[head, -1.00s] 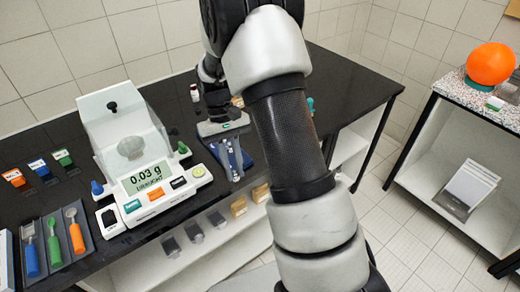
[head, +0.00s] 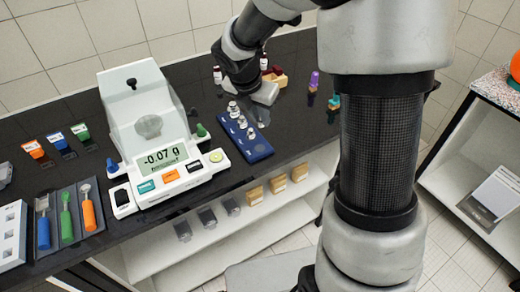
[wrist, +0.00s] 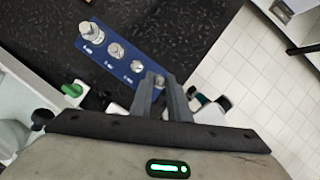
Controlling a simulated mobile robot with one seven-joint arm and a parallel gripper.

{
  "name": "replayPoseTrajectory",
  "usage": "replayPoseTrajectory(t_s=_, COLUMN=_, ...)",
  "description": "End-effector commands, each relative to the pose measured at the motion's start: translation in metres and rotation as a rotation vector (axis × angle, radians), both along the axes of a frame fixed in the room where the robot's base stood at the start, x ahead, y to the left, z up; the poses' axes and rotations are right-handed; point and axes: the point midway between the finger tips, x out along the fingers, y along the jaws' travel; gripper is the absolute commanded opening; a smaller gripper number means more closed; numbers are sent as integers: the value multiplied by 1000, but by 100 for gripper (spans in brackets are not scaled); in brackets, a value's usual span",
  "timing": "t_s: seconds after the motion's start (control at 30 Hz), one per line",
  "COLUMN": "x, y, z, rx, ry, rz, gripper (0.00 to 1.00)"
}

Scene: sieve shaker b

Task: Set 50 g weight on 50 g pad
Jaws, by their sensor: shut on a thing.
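The dark blue weight tray (head: 258,152) lies on the black bench, right of the balance. Several silver weights stand in a row on it, the largest (wrist: 90,33) at one end. Two smaller weights (wrist: 115,50) (wrist: 137,66) follow in the wrist view. The pad labels are too small to read surely. My gripper (wrist: 164,82) is at the other end of the tray in the wrist view, its fingers shut on a silver weight, mostly hidden between the tips.
The white balance (head: 148,190) shows -0.07 g, its clear draft shield behind. A green knob (head: 202,130) stands between balance and tray. Small bottles, wooden blocks and purple and teal items stand behind and right. Bench is clear right of the tray.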

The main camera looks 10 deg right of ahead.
Motion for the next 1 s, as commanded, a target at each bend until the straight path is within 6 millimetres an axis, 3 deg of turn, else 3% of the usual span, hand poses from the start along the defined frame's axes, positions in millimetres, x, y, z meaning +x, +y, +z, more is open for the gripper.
replayPoseTrajectory(t_s=0.17, x=3, y=3, z=-2, rx=-9, ry=-4, rz=116, gripper=0)
replayPoseTrajectory(t_s=0.4, x=3, y=4, z=-46, rx=-10, ry=-1, rz=130, gripper=0)
replayPoseTrajectory(t_s=0.67, x=3, y=3, z=-68, rx=-9, ry=-2, rz=127, gripper=0)
replayPoseTrajectory(t_s=0.83, x=3, y=4, z=-94, rx=-10, ry=-1, rz=128, gripper=0)
replayPoseTrajectory(t_s=1.0, x=3, y=3, z=-95, rx=-9, ry=-5, rz=125, gripper=0)
